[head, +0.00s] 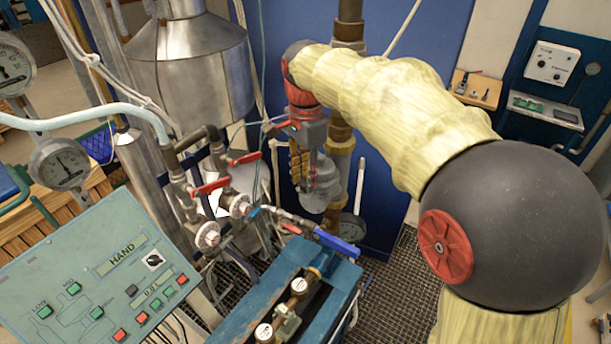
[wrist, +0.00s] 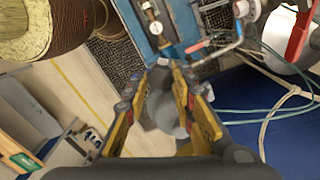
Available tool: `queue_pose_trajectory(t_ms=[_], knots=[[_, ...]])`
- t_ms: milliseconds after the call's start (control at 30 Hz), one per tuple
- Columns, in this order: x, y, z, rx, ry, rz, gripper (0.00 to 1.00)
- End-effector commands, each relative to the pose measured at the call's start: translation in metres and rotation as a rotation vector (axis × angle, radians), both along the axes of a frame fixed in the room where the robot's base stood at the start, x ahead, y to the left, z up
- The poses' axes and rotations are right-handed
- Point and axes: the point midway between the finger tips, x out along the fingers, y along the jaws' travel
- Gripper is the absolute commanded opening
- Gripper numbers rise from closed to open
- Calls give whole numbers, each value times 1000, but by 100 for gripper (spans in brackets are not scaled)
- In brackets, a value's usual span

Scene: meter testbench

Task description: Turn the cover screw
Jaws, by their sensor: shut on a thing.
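My gripper (head: 302,178), with yellow and red fingers, points downward beside a grey metal body (head: 324,184) on the vertical pipe in the head view. In the wrist view the fingers of my gripper (wrist: 160,72) come in from both sides and converge toward their tips. A rounded grey metal part (wrist: 164,106) shows between them, and the gripper is shut on it. The fingers hide much of this part. I cannot make out a screw head, so I cannot tell whether this part is the cover screw.
A blue bench (head: 240,315) with brass fittings and a blue-handled valve (head: 338,243) stands below the gripper. Red-handled valves (head: 211,187) and hoses are to its left. A green control panel (head: 90,285) is at front left.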

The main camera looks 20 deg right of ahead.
Motion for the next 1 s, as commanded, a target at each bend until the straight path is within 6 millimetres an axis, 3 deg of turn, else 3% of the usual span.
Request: queue_pose_trajectory(t_ms=[400, 800, 833, 1000], knots=[[1, 0, 1, 0, -2, 348, 0], [1, 0, 1, 0, -2, 391, 0], [1, 0, 1, 0, -2, 390, 26], [1, 0, 1, 0, -2, 390, 36]])
